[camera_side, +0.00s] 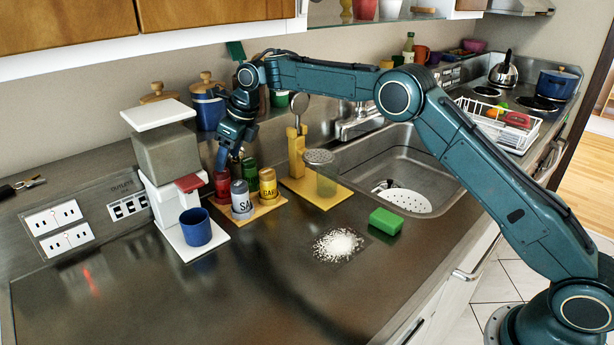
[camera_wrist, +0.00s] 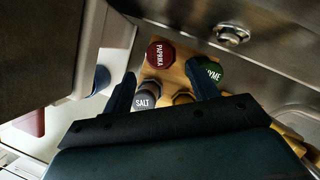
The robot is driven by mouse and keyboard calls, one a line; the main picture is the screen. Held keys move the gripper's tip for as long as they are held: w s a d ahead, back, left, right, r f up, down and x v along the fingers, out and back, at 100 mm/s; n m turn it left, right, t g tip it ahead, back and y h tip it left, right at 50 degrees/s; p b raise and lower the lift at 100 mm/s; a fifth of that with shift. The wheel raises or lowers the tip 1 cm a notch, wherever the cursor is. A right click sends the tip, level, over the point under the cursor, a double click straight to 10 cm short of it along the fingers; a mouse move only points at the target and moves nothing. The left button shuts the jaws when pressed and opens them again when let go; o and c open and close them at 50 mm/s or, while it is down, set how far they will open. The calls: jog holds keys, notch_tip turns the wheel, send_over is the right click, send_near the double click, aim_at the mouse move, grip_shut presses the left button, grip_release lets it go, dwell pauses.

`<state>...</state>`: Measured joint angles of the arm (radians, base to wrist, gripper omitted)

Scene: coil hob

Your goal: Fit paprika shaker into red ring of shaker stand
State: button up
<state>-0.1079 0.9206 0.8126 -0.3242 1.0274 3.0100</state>
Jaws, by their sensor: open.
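The paprika shaker (camera_side: 222,186) is red and stands upright at the back left of the wooden shaker stand (camera_side: 265,211). Its dark red, labelled lid (camera_wrist: 160,53) shows in the wrist view. I cannot make out the red ring, so its seating is unclear. My gripper (camera_side: 226,163) is open just above the paprika shaker. In the wrist view my two fingers (camera_wrist: 163,82) are apart, with the lid beyond them and nothing held. The salt shaker (camera_side: 242,200), green thyme shaker (camera_side: 250,174) and yellow shaker (camera_side: 268,184) stand beside it.
A white coffee machine (camera_side: 160,187) with a blue mug (camera_side: 196,228) stands close on the left. A yellow stand (camera_side: 318,193) with a sieve is on the right. White grains (camera_side: 338,243) and a green sponge (camera_side: 386,221) lie in front. The front left counter is clear.

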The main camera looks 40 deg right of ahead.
jog(key=shift+r, duration=0.1)
dwell(0.4)
jog(key=s+d+r+n+t+h, duration=0.1)
jog(key=s+d+r+n, duration=0.3)
jog(key=s+r+n, duration=0.55)
jog(key=s+d+r+n, duration=0.3)
jog(key=s+r+n, duration=0.3)
jog(key=s, duration=0.7)
jog(key=s+d+f+n, duration=0.2)
jog(key=s+n, duration=0.2)
jog(key=s, duration=0.5)
jog(key=s+d+f+n+h, duration=0.1)
jog(key=s+f+n, duration=0.1)
jog(key=s+n, duration=0.3)
jog(key=s+d+f+n, duration=0.2)
jog(key=s+n, duration=0.3)
jog(key=s, duration=0.8)
jog(key=shift+s+d+f+t, duration=0.25)
jog(key=shift+s+d+t, duration=0.05)
jog(key=shift+s+t, duration=0.1)
